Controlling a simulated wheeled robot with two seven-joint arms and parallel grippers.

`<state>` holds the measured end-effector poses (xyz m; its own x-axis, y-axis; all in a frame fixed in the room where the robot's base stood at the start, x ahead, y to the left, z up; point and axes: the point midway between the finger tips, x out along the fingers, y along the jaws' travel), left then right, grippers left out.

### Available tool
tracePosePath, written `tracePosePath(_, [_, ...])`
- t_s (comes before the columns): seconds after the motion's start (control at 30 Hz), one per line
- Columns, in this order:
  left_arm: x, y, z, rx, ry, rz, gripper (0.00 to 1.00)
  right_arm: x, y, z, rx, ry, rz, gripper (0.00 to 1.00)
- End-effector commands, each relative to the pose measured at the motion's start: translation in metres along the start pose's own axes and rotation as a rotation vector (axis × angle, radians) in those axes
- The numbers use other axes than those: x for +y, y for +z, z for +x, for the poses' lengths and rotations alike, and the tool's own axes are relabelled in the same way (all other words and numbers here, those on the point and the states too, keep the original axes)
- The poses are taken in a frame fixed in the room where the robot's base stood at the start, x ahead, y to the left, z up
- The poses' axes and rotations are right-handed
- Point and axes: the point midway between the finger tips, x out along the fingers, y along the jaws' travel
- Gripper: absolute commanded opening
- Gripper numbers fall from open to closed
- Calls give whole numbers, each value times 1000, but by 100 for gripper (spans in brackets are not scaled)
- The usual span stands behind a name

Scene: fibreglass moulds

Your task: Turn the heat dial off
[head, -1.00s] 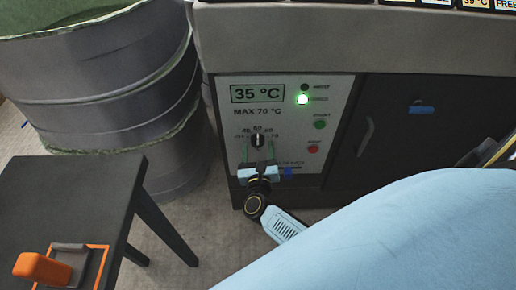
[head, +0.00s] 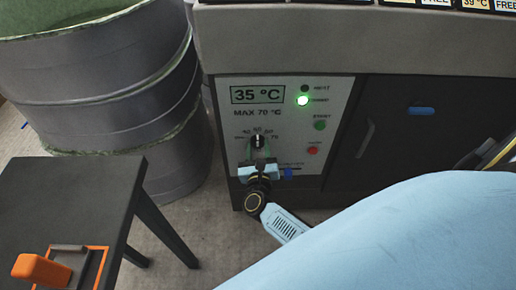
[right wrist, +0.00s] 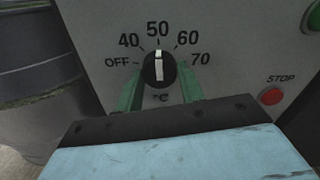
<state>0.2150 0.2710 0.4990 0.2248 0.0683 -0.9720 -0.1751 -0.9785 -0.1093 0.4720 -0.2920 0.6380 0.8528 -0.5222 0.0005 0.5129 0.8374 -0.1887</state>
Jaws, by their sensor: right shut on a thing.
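The heat dial (head: 257,141) is a black knob with a white pointer on the grey control panel (head: 333,96). In the right wrist view the dial (right wrist: 159,66) points straight up, at about 50; OFF is at the left end of its scale, 70 at the right. My right gripper (head: 257,151) reaches the panel from below. Its green fingers (right wrist: 160,86) are shut on the dial, one at each side; the fingertips are partly hidden behind the knob. My left gripper is not in view.
The display (head: 257,94) reads 35 °C, and a green lamp (head: 303,100) is lit. A green start button (head: 319,125) and red stop button (head: 312,150) sit right of the dial. A black table (head: 60,190) with an orange-handled tool (head: 42,270) stands left.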

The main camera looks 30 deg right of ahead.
Motion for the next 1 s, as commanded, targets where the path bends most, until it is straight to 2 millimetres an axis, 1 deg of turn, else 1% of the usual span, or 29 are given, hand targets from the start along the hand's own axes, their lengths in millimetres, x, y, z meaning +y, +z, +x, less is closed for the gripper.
tracePosePath(0.17, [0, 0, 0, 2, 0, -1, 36, 0, 0, 0, 1, -1, -63, 15])
tracePosePath(0.37, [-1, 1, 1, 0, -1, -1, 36, -1, -1, -1, 3, -1, -201, 15])
tracePosePath(0.63, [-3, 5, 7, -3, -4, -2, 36, -1, 0, -1, 3, -1, -455, 15])
tracePosePath(0.83, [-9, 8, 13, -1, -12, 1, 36, -2, 0, 0, 3, -1, -647, 15])
tracePosePath(1.0, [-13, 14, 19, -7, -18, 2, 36, -2, 1, 0, 4, -1, -807, 15])
